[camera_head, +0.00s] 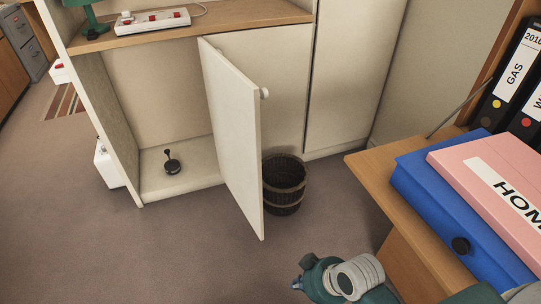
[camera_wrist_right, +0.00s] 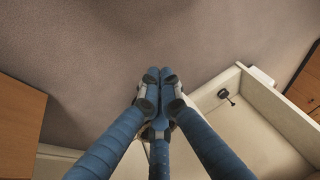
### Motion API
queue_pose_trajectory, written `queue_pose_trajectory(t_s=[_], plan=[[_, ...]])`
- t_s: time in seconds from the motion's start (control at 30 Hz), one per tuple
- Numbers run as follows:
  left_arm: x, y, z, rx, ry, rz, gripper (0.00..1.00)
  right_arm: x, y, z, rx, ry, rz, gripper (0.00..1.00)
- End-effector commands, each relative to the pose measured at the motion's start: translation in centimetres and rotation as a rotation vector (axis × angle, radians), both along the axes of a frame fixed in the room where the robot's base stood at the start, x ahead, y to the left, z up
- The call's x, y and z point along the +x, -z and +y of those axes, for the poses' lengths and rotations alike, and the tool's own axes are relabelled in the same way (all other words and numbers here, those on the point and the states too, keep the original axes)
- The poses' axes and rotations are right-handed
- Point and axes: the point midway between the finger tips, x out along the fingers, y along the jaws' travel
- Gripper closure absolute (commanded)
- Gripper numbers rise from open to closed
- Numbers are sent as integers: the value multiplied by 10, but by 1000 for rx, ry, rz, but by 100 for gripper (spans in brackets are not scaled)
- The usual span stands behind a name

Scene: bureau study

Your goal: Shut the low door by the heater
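The low door (camera_head: 235,140) is a cream panel with a round pale knob (camera_head: 264,93). It stands wide open, swung out from the low cabinet (camera_head: 121,135). I cannot make out a heater for certain; a white box (camera_head: 106,165) is partly hidden behind the cabinet's left side. My right gripper (camera_head: 298,284) is low at the bottom of the head view, to the right of the door and apart from it. In the right wrist view its blue fingers (camera_wrist_right: 158,80) are drawn together with nothing between them. My left gripper is not in view.
A dark stamp-like object (camera_head: 171,166) stands inside the cabinet. A wicker basket (camera_head: 284,184) is on the floor just right of the door. A desk (camera_head: 388,200) with blue and pink binders is at the right. Bare carpet (camera_head: 150,255) lies in front.

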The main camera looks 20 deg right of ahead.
Motion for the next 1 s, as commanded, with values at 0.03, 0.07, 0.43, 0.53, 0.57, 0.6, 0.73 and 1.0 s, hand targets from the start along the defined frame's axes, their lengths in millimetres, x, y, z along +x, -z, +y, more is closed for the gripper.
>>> queue_pose_trajectory(t_s=[0.03, 0.07, 0.43, 0.53, 0.57, 0.6, 0.73, 1.0], plan=[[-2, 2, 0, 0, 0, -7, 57, 23, 0, 2, 72, 32, -35, 100], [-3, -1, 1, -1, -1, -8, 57, 35, -5, 4, 121, 52, -53, 100], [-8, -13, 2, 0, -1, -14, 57, 223, -148, -50, 936, 466, -329, 100], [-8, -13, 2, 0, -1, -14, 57, 254, -187, -84, 1128, 568, -387, 100], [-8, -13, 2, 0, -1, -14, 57, 261, -196, -93, 1171, 591, -400, 100], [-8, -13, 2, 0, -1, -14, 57, 267, -206, -103, 1220, 615, -414, 100], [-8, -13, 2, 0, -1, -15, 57, 278, -222, -119, 1304, 657, -436, 100], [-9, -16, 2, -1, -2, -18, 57, 312, -224, -104, 1315, 657, -438, 100]])
